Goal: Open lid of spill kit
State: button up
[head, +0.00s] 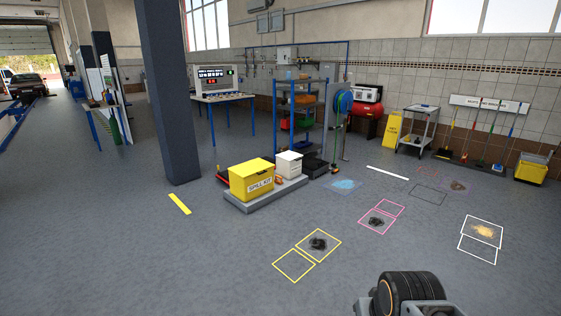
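The yellow spill kit (252,180) is a box with a "SPILL KIT" label on its front. It stands on a low grey platform (262,199) in the middle of the head view. Its yellow lid (250,166) looks closed. My gripper does not show in this view, so I cannot see whether it is open or shut.
A white box (288,165) stands beside the kit on the platform. A dark blue pillar (168,90) rises behind to the left. Outlined floor squares with dark spills (318,243) lie to the right. The floor in front of the platform is clear.

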aim_at(244, 169)
jog(key=u, duration=0.45)
jog(key=i, duration=2.7)
jog(key=u, duration=0.3)
jog(key=i, duration=3.05)
jog(key=z, duration=0.1)
